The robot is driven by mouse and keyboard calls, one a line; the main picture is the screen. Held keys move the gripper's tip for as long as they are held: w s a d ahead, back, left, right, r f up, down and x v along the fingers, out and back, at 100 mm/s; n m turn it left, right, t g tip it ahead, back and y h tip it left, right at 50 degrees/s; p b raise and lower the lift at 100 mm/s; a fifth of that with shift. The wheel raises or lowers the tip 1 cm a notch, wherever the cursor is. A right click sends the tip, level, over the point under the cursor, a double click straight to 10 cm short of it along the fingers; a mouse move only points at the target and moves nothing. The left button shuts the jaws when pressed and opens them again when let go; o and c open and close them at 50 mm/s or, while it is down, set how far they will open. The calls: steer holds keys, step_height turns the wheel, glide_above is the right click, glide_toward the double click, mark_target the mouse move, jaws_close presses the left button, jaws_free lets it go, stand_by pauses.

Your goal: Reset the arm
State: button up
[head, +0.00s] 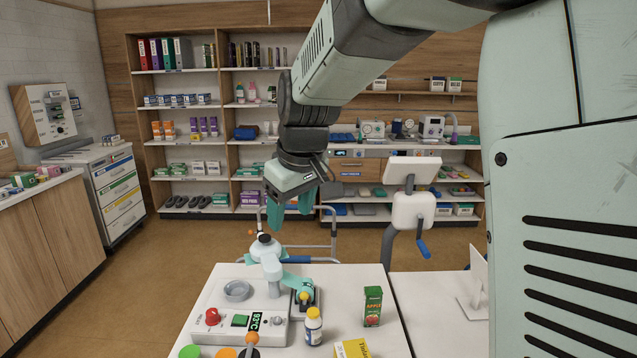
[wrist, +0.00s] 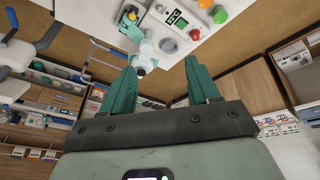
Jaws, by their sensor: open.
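My arm comes in from the top right of the head view and bends down at the wrist. My gripper (head: 291,205) hangs in the air above the back of the white table (head: 205,340). In the wrist view the two green fingers of my gripper (wrist: 158,92) stand apart with nothing held between them.
The table holds a control panel (head: 215,325) with a red knob, a white bottle with a yellow cap (head: 313,328), a green apple juice carton (head: 373,306) and a yellow box (head: 357,348). Shelves line the back wall.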

steer(key=s+d+r+m+t+h, duration=0.1)
steer(key=s+d+r+m, duration=0.2)
steer(key=s+d, duration=0.35)
steer(key=s+d+r+m, duration=0.25)
steer(key=s+d, duration=0.25)
steer(key=s, duration=0.3)
steer(key=s+d+f+m, duration=0.1)
steer(key=s+d, duration=0.1)
steer(key=s, duration=0.4)
steer(key=s+d+f+m+h, duration=0.1)
steer(key=s+d+m, duration=0.1)
steer(key=s, duration=0.3)
steer(key=shift+s+d+t, duration=0.3)
steer(key=shift+s+t, duration=0.05)
steer(key=shift+t, duration=0.05)
